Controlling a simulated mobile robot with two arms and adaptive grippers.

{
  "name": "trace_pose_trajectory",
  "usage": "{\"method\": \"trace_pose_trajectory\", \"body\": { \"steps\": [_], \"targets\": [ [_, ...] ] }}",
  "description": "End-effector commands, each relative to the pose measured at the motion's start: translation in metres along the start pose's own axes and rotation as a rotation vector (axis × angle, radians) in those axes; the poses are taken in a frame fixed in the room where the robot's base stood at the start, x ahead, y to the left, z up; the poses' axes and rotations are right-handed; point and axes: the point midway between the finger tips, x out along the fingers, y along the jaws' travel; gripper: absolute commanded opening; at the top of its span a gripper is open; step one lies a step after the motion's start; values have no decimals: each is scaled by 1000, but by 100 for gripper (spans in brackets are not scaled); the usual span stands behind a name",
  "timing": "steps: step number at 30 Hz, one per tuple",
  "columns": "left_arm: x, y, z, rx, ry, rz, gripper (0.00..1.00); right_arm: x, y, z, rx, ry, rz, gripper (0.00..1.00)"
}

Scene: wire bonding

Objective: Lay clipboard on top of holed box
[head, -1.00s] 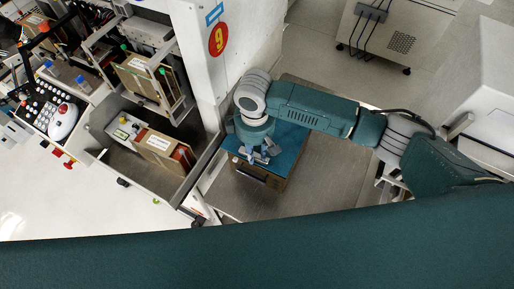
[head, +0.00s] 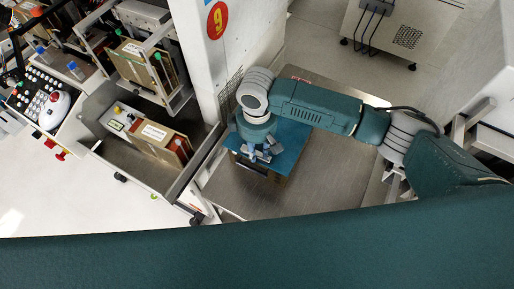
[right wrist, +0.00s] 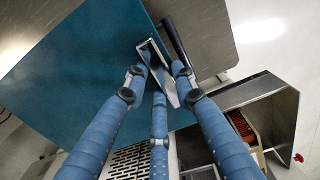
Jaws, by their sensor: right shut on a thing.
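The clipboard is a flat teal board (head: 292,146) with a metal clip at its near edge. In the head view it lies over a brown box (head: 282,181), most of which it hides, so I cannot tell whether the two touch. My right gripper (head: 262,154) is over the clipboard's near edge. In the right wrist view the teal board (right wrist: 85,65) fills the upper left, and my right gripper's blue fingers (right wrist: 161,79) are closed around the metal clip (right wrist: 172,92). My left gripper is not in view.
The box stands on a bare metal table (head: 330,173). A white machine column with a red sign (head: 217,20) rises to the left. A metal drawer (head: 178,188) holding boxes is at the left. A white cabinet (head: 400,32) stands behind.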

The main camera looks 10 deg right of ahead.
Motion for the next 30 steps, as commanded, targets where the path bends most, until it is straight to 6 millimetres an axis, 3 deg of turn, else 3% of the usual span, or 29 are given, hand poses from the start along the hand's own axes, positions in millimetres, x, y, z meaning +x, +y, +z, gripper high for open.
{"method": "trace_pose_trajectory", "body": {
  "steps": [21, 22, 24, 25, 30],
  "targets": [
    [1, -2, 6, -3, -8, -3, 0, 11, 0, 0, 0, 1, 0, 0],
    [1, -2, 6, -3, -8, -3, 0, 11, 0, 0, 0, 1, 1, 30],
    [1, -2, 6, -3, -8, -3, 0, 10, 0, 0, 0, 1, 0, 44],
    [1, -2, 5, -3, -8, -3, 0, 10, 0, 0, 0, 1, 0, 48],
    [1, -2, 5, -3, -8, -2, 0, 11, 0, 0, 0, 1, 0, 48]
  ]
}}
